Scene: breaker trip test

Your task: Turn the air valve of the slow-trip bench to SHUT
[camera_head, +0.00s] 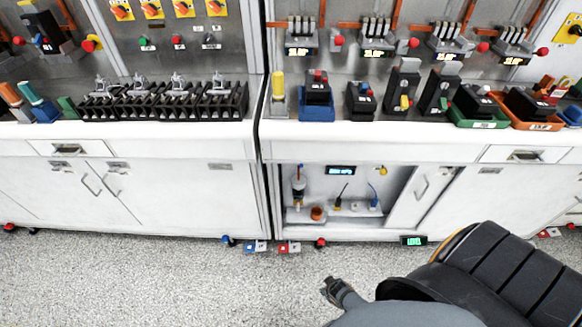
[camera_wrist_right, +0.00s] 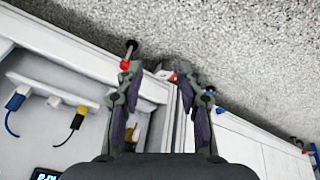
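The open cupboard (camera_head: 400,185) under the right-hand bench holds small fittings. A clear bowl-like unit with a red top (camera_head: 298,185) stands at its left, with an orange-brown round part (camera_head: 317,213) low beside it. A small yellow part (camera_head: 382,170) is at the upper right. I cannot tell which is the air valve, or its setting. My right gripper (camera_head: 335,288) is in front of the benches, apart from the cupboard. In the wrist view (camera_wrist_right: 163,100) its fingers are spread and empty. My left gripper is out of view.
A lit display (camera_head: 341,170), a yellow plug (camera_wrist_right: 77,118) and a blue plug (camera_wrist_right: 15,102) with cords are in the cupboard. Red-and-white blocks (camera_head: 288,247) and blue-and-white blocks (camera_head: 255,247) lie by the bench feet. The bench tops (camera_head: 200,132) carry many devices. Open floor (camera_head: 150,280) lies left.

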